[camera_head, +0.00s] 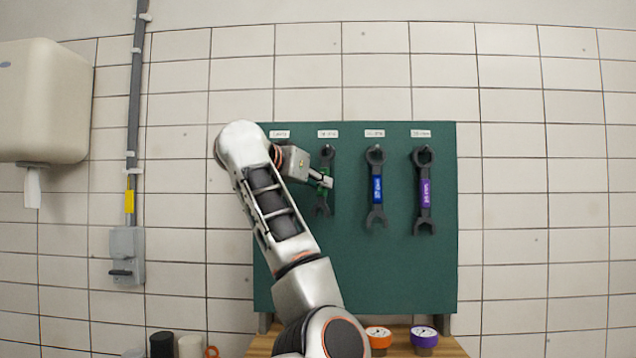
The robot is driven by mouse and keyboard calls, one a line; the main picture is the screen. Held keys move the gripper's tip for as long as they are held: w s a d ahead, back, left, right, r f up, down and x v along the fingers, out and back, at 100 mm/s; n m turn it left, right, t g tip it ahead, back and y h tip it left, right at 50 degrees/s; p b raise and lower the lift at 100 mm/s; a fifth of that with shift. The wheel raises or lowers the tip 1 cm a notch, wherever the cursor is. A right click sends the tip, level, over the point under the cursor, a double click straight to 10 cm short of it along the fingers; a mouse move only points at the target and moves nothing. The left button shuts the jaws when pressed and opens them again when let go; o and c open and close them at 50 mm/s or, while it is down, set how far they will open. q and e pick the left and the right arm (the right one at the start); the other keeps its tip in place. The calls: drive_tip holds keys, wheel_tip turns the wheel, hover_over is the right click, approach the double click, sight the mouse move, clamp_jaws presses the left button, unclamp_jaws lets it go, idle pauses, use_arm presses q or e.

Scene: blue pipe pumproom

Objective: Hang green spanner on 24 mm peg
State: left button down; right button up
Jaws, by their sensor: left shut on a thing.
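The green spanner (324,199) is upright in front of the dark green board (400,270), ring end up, just below the second label from the left (327,133). The label's print is too small to read surely. My left gripper (325,181) is shut on the spanner's green middle, coming from the left. The ring is at the height of the neighbouring spanners' rings. I cannot tell whether the peg passes through it. A blue spanner (377,190) and a purple spanner (425,194) hang to the right. My right gripper is not in view.
My left arm covers the board's left part. A dispenser (45,100), a grey pipe (135,90) and a switch box (127,255) are on the tiled wall at left.

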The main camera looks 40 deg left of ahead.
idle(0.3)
use_arm(q)
drive_tip(key=c, duration=1.8)
unclamp_jaws()
drive_tip(key=shift+c, duration=0.2)
drive_tip(key=shift+s, duration=0.15)
drive_tip(key=s+r, duration=0.1)
drive_tip(key=s, duration=0.6)
drive_tip(key=shift+d+r, duration=0.15)
drive_tip(key=shift+r, duration=0.15)
drive_tip(key=shift+s+f, duration=0.1)
